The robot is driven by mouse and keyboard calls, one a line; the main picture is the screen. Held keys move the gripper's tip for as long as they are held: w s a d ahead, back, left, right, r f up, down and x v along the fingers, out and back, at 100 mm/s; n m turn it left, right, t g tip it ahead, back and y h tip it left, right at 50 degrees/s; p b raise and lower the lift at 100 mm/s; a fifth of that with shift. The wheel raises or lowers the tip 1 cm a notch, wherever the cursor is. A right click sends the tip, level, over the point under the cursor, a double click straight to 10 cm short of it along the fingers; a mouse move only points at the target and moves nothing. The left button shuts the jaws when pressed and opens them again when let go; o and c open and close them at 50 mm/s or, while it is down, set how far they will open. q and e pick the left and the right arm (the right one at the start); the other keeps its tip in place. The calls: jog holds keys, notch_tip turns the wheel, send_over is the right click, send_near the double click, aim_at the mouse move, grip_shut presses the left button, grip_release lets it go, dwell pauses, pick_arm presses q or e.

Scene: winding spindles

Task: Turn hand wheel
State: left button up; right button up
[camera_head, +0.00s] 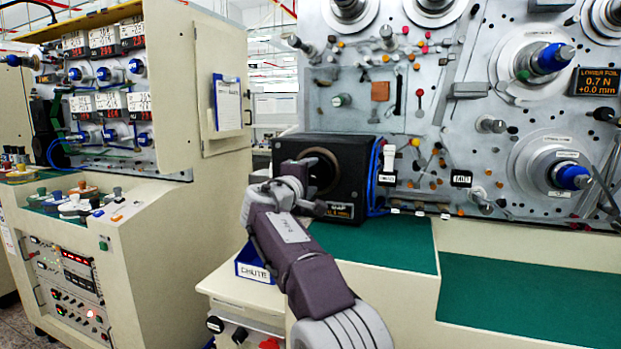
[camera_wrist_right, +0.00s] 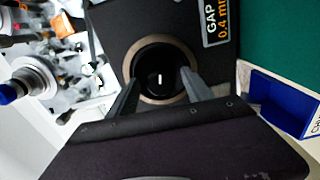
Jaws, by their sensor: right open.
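A black box unit (camera_head: 362,160) stands on the green bench top, with a label reading GAP 0.4 mm (camera_wrist_right: 215,22) in the right wrist view. On its face is a round dark wheel or opening with a tan ring (camera_head: 326,160), partly hidden by my right gripper. The ring (camera_wrist_right: 141,58) shows near the middle of the right wrist view, with a small white mark at its dark centre. My right gripper (camera_head: 316,186) is open in front of the face. Its two fingers (camera_wrist_right: 160,78) lie either side of the dark centre; contact cannot be told. My left gripper is out of view.
A blue CHUTE bin (camera_head: 255,265) sits below and left of my right arm. A wall panel of spindles and knobs (camera_head: 450,120) rises behind. A beige cabinet (camera_head: 190,200) stands at the left. The green bench (camera_head: 530,295) at right is clear.

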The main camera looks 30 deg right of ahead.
jog(key=shift+s+a, duration=0.2)
jog(key=shift+a, duration=0.05)
jog(key=b+v, duration=0.2)
jog(key=v, duration=0.6)
jog(key=shift+s, duration=0.2)
jog(key=shift+a, duration=0.15)
